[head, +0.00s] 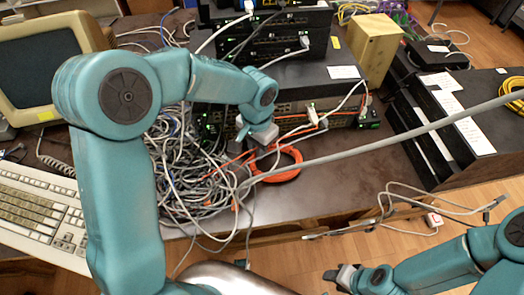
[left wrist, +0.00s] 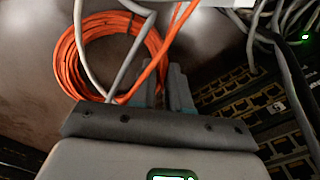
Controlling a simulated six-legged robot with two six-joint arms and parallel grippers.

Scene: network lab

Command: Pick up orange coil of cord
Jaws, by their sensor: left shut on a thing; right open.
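The orange coil of cord (head: 277,177) lies on the dark table in front of the stacked network gear, right of a cable tangle. It also shows in the left wrist view (left wrist: 68,62), with its right edge at the fingers and grey cables crossing over it. My left gripper (head: 262,138) reaches down at the coil's far edge; in the left wrist view its fingers (left wrist: 168,85) are close together on the orange cord. The exact grip is partly hidden by the cables. My right gripper (head: 340,275) is open and empty, low in front of the table.
A large tangle of grey cables (head: 190,165) lies left of the coil. Stacked switches (head: 290,105) stand behind it. A thick grey cable (head: 400,130) crosses the view. A keyboard (head: 40,215) is at left. Bare table lies right of the coil.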

